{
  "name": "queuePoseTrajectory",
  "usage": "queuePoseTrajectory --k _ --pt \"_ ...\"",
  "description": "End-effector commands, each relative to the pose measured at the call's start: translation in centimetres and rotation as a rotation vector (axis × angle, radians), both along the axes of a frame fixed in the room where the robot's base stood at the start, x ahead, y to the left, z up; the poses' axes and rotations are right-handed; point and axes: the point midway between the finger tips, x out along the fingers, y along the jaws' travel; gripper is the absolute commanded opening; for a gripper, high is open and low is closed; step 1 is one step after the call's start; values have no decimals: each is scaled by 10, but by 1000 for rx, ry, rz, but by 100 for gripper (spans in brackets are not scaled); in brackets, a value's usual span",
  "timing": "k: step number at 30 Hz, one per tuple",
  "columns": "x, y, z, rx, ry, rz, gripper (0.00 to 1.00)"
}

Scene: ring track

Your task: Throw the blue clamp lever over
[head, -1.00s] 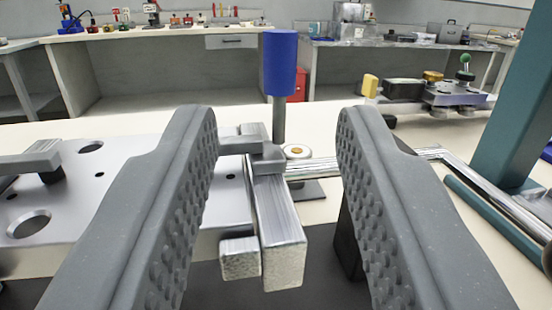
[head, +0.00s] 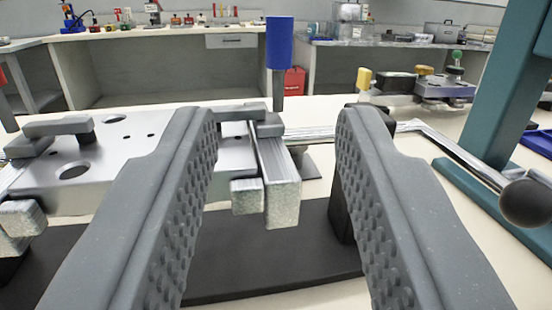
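The clamp lever has a blue cylindrical grip (head: 279,42) on a grey stem. It stands upright at the right end of a silver clamp plate (head: 130,155), beside a grey metal block (head: 276,180). My gripper (head: 278,120) is open, its two ribbed grey fingers spread wide at left and right. The lever shows between the fingers, farther off than they are, and nothing is held. The left finger hides part of the plate, and the right finger hides part of what lies behind it.
A teal post (head: 505,90) stands at the right, near a bent silver rod with a dark ball end (head: 527,203). A small fixture with yellow and green knobs (head: 440,88) is behind. A black base plate (head: 270,255) lies below. Benches line the back.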

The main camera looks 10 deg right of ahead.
Motion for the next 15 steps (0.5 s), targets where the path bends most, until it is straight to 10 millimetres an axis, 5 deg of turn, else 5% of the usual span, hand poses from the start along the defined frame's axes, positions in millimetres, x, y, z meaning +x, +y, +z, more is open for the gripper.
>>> queuePoseTrajectory --k 15 --pt "-17 2 -4 0 1 0 35"
